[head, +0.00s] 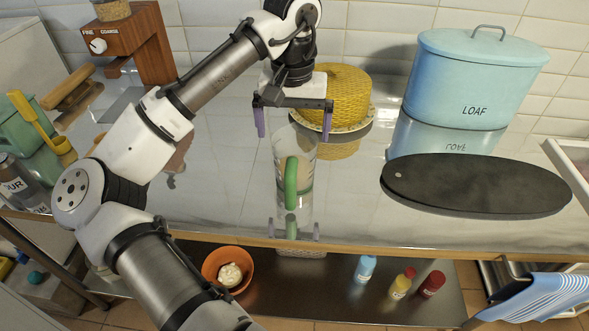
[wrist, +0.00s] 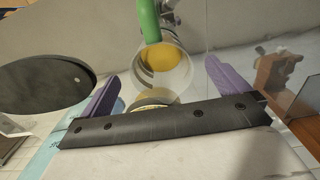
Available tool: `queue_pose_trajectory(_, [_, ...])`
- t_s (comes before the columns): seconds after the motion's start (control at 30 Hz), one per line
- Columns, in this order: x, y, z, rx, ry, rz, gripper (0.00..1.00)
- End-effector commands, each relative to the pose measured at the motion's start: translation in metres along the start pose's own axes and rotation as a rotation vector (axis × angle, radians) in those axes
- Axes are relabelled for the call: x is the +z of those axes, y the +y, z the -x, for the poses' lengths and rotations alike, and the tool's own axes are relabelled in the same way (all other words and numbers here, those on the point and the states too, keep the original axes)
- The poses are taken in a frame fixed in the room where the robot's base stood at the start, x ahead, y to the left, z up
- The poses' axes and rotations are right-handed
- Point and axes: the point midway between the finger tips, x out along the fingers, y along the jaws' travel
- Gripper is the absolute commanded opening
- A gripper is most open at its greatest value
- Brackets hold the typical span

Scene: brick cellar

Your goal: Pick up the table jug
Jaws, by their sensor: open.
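The table jug (head: 291,180) is clear glass with a green handle and stands upright on the shiny metal counter. Its handle faces the head camera. My gripper (head: 293,130) is open and empty, pointing down, with its purple fingers spread to either side of the jug's upper part in the picture. In the wrist view the jug (wrist: 150,25) shows between and beyond the fingers of my gripper (wrist: 161,75), its green handle at the top. Something yellow shows through the glass. I cannot tell whether the fingers touch the jug; no grip shows.
A yellow woven cover (head: 345,95) on a plate stands just behind the jug. A blue LOAF bin (head: 470,80) and a dark oval board (head: 475,185) are right. A brown grinder (head: 130,45) is back left. The lower shelf holds an orange bowl (head: 212,262) and bottles.

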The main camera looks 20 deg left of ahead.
Motion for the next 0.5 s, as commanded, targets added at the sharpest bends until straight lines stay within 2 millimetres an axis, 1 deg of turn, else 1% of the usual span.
queue_pose_trajectory(0.1, [0.0, -0.001, -0.013, -0.002, 0.001, 0.001, 1.0])
queue_pose_trajectory(0.27, [0.0, 0.0, -0.022, -0.002, 0.0, -0.001, 1.0])
queue_pose_trajectory(0.37, [0.001, 0.0, -0.034, -0.002, 0.0, 0.0, 1.0])
queue_pose_trajectory(0.5, [0.0, 0.002, -0.056, -0.001, 0.0, 0.0, 1.0])
